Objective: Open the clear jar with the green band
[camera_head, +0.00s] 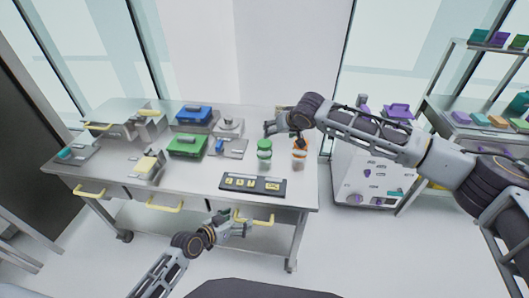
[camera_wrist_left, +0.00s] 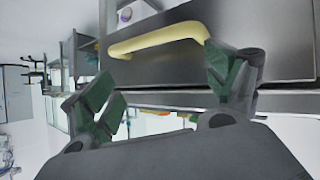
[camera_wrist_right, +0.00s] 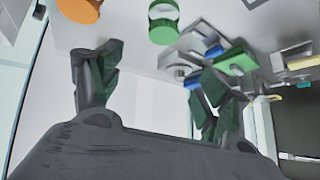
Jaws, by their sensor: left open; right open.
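The clear jar with green parts (camera_head: 264,155) stands upright on the table, right of the middle, with a green top. My left gripper (camera_head: 247,224) is open and empty at the table's front edge, low beside a drawer. In the left wrist view, its spread fingers (camera_wrist_left: 165,88) stand before a yellow drawer handle (camera_wrist_left: 158,42), with nothing between them.
An orange-topped jar (camera_head: 300,157) stands just right of the green one, close to my right arm. A dark labelled panel (camera_head: 252,186) lies in front. Green (camera_head: 187,146) and blue (camera_head: 194,115) boxes stand left. The table's front right corner is clear.

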